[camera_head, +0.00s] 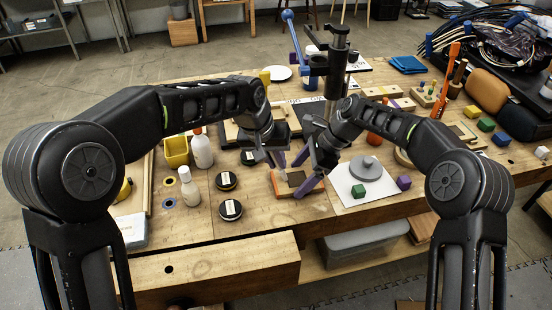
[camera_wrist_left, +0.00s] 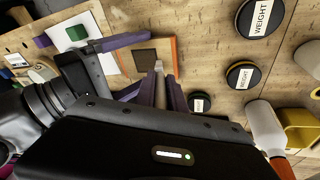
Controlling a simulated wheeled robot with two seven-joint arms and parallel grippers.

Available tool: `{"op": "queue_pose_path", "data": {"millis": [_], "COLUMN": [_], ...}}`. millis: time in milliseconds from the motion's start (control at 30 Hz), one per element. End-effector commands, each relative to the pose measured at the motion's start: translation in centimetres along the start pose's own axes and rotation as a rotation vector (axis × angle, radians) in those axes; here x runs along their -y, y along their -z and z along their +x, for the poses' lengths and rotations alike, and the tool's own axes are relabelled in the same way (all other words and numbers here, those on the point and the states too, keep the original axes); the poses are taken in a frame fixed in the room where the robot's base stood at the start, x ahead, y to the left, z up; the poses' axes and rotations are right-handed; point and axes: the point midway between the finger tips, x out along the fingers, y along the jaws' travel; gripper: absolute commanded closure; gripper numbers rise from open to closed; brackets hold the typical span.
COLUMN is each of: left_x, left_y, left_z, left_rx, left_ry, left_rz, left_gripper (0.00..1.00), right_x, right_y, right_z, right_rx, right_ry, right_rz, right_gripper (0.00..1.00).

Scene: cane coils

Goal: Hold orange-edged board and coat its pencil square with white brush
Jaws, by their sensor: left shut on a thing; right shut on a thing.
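The orange-edged board (camera_head: 275,184) lies on the table in the middle of the head view. In the left wrist view the board (camera_wrist_left: 174,50) shows a dark grey-brown square (camera_wrist_left: 146,58) on its light face. My right gripper (camera_head: 305,173) is shut on the board, its purple fingers on either side of it. My left gripper (camera_head: 276,158) is shut on a slim pale brush (camera_wrist_left: 159,84), over the board's near left side. The brush tip is close to the square's edge; whether it touches is unclear. The fingers hide much of the brush.
Black weight discs (camera_head: 229,209) and white bottles (camera_head: 189,188) stand left of the board. A white sheet (camera_head: 346,186) with a grey round weight (camera_head: 363,170), a green cube (camera_head: 358,191) and a purple block (camera_head: 404,183) lies to the right. A dark stand (camera_head: 336,70) rises behind.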

Motion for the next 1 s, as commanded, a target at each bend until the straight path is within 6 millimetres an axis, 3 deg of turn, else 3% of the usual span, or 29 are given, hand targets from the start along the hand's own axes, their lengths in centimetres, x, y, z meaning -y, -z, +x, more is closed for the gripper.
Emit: {"op": "queue_pose_path", "data": {"millis": [400, 1000], "left_x": [-1.8, -2.6], "left_y": [0.6, 0.9], "left_z": [0.4, 0.7], "left_rx": [-0.001, 0.001], "left_ry": [-0.001, -0.001], "left_rz": [0.001, 0.002], "left_gripper": [1.0, 1.0], "right_x": [0.0, 0.0], "right_y": [0.0, 0.0], "right_z": [0.0, 0.0], "right_rx": [0.0, 0.0], "right_ry": [0.0, 0.0], "right_rz": [0.0, 0.0], "right_gripper": [0.39, 0.39]}}
